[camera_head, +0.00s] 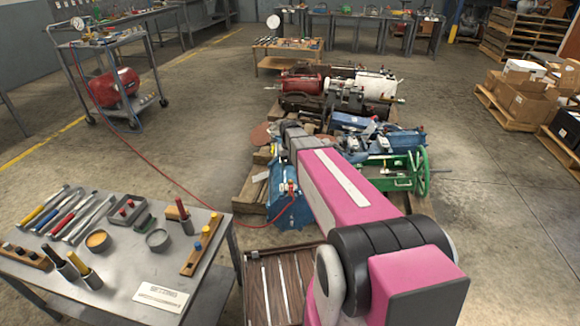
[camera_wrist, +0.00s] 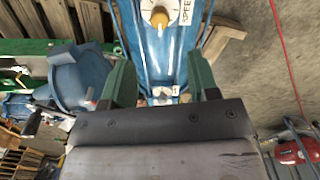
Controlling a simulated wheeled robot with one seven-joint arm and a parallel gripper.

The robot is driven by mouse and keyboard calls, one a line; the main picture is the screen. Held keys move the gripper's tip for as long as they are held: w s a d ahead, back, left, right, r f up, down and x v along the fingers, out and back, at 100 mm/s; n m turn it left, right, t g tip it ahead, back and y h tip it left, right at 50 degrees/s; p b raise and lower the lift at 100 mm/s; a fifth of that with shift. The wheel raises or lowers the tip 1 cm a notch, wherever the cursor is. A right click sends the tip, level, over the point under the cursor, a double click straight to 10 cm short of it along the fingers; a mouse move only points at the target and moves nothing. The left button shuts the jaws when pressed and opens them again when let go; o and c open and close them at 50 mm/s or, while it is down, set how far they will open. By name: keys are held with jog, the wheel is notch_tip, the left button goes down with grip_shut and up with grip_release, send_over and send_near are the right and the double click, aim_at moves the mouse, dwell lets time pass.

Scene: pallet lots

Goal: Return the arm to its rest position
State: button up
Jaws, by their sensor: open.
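My pink arm reaches forward from the lower right of the head view, over a wooden pallet loaded with machines. The arm's grey far end lies over the middle of the load, and my gripper's fingers cannot be made out there. In the wrist view my gripper (camera_wrist: 160,75) shows two green fingers standing apart with nothing held between them. Beyond the fingers is a blue machine (camera_wrist: 140,42) with an orange-and-white knob (camera_wrist: 158,17) and a label reading "SPEED". I cannot tell how far the fingers are from it.
A blue unit (camera_head: 290,205) with a red hose and a green handwheel (camera_head: 421,172) flank the arm. A tool table (camera_head: 130,262) stands at left, a cart (camera_head: 143,92) with a red tank behind it. Boxes (camera_head: 520,95) on a pallet stand at right. Floor (camera_head: 480,235) at right is clear.

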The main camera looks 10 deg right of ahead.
jog(key=s+r, duration=0.2)
jog(key=s, duration=0.9)
jog(key=s+r, duration=0.2)
jog(key=s, duration=1)
jog(key=shift+s+d+r, duration=0.15)
jog(key=shift+r, duration=0.05)
jog(key=shift+c, duration=1.2)
